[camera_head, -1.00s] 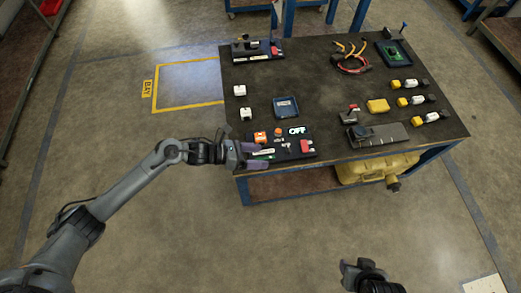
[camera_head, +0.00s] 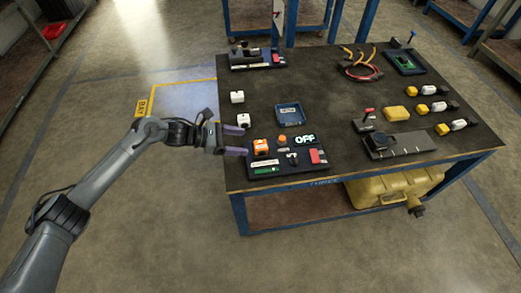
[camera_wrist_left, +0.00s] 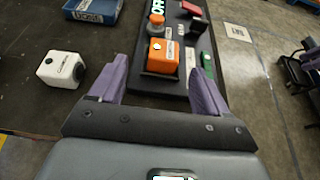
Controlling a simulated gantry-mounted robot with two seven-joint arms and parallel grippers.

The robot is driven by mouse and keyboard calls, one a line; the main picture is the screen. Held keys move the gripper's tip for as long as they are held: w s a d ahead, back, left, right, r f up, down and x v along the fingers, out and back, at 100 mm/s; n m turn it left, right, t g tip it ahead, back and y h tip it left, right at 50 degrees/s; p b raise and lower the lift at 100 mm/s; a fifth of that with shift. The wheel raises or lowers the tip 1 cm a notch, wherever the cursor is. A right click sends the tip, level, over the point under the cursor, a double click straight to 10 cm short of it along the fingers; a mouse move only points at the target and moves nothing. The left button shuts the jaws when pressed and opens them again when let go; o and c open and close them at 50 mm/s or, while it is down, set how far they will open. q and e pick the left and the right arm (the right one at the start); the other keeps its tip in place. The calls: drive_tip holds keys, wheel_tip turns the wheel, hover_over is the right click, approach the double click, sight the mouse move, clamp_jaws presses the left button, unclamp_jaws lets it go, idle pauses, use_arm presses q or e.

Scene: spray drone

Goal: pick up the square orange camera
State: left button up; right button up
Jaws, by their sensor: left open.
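The square orange camera (camera_head: 261,147) sits on the dark panel (camera_head: 290,169) at the near left of the table. It also shows in the left wrist view (camera_wrist_left: 162,56), where it lies ahead of my left gripper, between the lines of its two fingers. My left gripper (camera_head: 236,141) is open and empty, with its purple fingers just left of the camera. In the left wrist view the fingers (camera_wrist_left: 155,92) are spread wide and apart from the camera. My right gripper does not show now.
Two white cubes (camera_head: 243,120) stand left of a blue tray (camera_head: 289,115). On the panel near the camera are a round orange knob (camera_head: 282,138), a lit OFF sign (camera_head: 305,139) and a red block (camera_head: 318,156). The table's (camera_head: 340,95) middle is clear.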

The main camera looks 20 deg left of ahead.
sight(260, 145)
use_arm(q)
drive_tip(key=shift+x, duration=1.15)
drive_tip(key=shift+w+d+f+b, duration=0.15)
drive_tip(key=shift+d+f+b, duration=0.1)
drive_tip(key=shift+d+b, duration=0.25)
drive_tip(key=b+x, duration=0.1)
drive_tip(key=x, duration=0.2)
drive_tip(key=shift+d, duration=0.2)
drive_tip(key=shift+w+d+b, duration=0.15)
drive_tip(key=shift+d+b, duration=0.15)
drive_tip(key=shift+d, duration=0.1)
drive_tip(key=shift+a, duration=0.1)
drive_tip(key=shift+c, duration=0.4)
drive_tip(key=c, duration=1)
drive_tip(key=shift+r, duration=0.1)
